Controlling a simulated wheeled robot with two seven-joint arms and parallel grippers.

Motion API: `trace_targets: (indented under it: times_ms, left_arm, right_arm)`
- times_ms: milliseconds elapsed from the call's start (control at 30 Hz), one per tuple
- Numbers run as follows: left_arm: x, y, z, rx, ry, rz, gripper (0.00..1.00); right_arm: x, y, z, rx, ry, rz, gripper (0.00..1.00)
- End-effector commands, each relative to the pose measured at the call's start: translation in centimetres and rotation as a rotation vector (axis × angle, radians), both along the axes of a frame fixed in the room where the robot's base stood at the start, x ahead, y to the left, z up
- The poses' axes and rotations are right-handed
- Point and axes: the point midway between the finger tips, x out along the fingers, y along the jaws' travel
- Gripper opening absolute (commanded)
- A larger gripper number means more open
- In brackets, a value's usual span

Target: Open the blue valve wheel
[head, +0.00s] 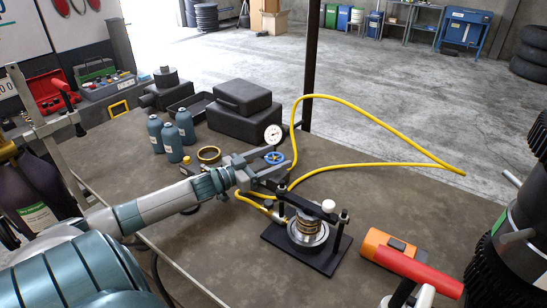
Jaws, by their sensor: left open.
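The blue valve wheel (274,157) sits on a fitting below a round white pressure gauge (273,134), near the middle of the table. My left gripper (268,171) reaches in from the left with its jaws open, right at the wheel. The jaws partly cover the fitting under the wheel. I cannot tell whether a finger touches the wheel. A yellow hose (360,108) runs from the fitting area and loops out to the right. My right gripper is not in view.
A black press fixture (307,240) with a metal part stands in front of the wheel. An orange-and-red tool (410,264) lies to the right. Teal bottles (171,141) and black cases (233,115) stand behind.

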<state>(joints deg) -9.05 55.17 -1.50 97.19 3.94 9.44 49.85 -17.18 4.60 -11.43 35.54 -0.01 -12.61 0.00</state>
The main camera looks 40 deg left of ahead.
Motion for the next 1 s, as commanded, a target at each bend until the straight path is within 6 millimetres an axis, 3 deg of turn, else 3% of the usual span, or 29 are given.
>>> trace_targets:
  times_ms: [367,533,1000]
  left_arm:
    - [0.19,-0.04,0.03,0.0,0.0,0.0,0.66]
    - [0.18,-0.03,0.03,0.0,0.0,0.0,0.27]
    - [0.14,-0.1,0.15,-0.003,0.001,0.04,0.27]
  right_arm:
    - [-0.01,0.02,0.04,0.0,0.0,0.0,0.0]
    - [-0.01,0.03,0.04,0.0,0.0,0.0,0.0]
    - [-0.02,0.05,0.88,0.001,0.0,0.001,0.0]
